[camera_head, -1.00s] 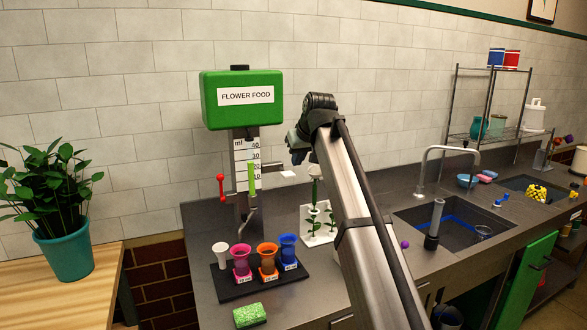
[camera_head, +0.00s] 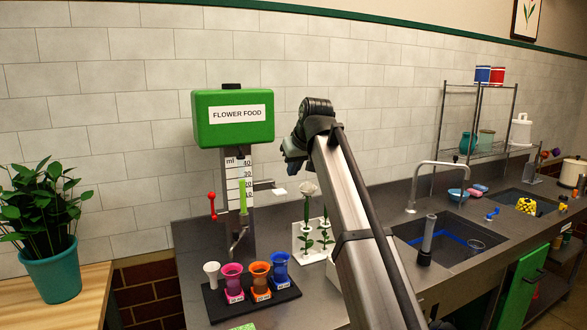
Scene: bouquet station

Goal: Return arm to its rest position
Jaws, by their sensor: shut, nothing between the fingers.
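My arm (camera_head: 345,185) rises from the lower right of the head view and bends at a dark joint in front of the tiled wall. My gripper (camera_head: 291,163) is at its far end, above the counter and to the right of the green flower food dispenser (camera_head: 234,134). It is shut and empty; its fingertips are small and partly hidden by the wrist. It is apart from the dispenser and above a white flower (camera_head: 308,190) that stands upright by a white stand (camera_head: 303,245).
A black tray (camera_head: 215,308) holds a white, a pink, an orange and a blue cup at the counter's front left. A red lever (camera_head: 211,207) hangs beside the dispenser. A sink (camera_head: 455,242) with a faucet (camera_head: 412,190) and a wire shelf (camera_head: 478,115) are at right. A potted plant (camera_head: 52,275) is at left.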

